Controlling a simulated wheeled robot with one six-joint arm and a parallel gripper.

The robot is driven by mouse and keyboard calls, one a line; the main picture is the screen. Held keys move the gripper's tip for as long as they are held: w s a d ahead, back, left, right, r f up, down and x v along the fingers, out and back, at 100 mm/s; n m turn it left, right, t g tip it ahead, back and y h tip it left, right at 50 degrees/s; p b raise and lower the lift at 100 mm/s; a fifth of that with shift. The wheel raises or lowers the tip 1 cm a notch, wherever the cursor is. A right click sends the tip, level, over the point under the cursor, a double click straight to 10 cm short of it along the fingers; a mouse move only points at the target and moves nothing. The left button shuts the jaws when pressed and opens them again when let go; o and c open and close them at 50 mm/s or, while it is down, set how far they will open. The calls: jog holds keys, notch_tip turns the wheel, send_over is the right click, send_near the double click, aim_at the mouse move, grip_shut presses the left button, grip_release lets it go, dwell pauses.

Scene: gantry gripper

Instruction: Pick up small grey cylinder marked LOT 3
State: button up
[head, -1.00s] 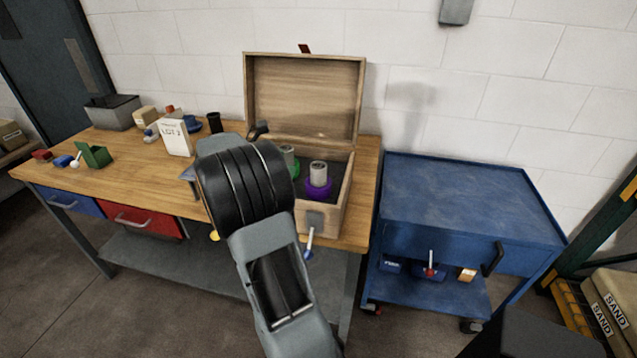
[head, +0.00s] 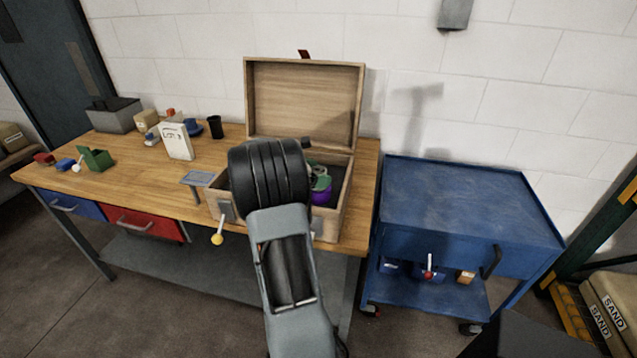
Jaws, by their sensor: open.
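The open wooden box (head: 333,222) stands at the bench's right end. Inside it a purple ring (head: 322,198) shows, with a green part (head: 321,183) and grey pieces just above it. I cannot make out a whole grey cylinder or any LOT 3 mark on one. My gripper (head: 312,167) is over the box, open, and mostly hidden behind my black wrist. I cannot tell whether its fingers touch anything.
The raised lid (head: 305,100) stands behind my wrist. A black cup (head: 215,127) and grey bin (head: 113,115) stand farther back. The blue cart's top (head: 465,205) is clear.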

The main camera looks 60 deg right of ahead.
jog(key=shift+s+d+f, duration=0.1)
jog(key=shift+d, duration=0.1)
jog(key=shift+c, duration=0.3)
jog(key=c, duration=1.2)
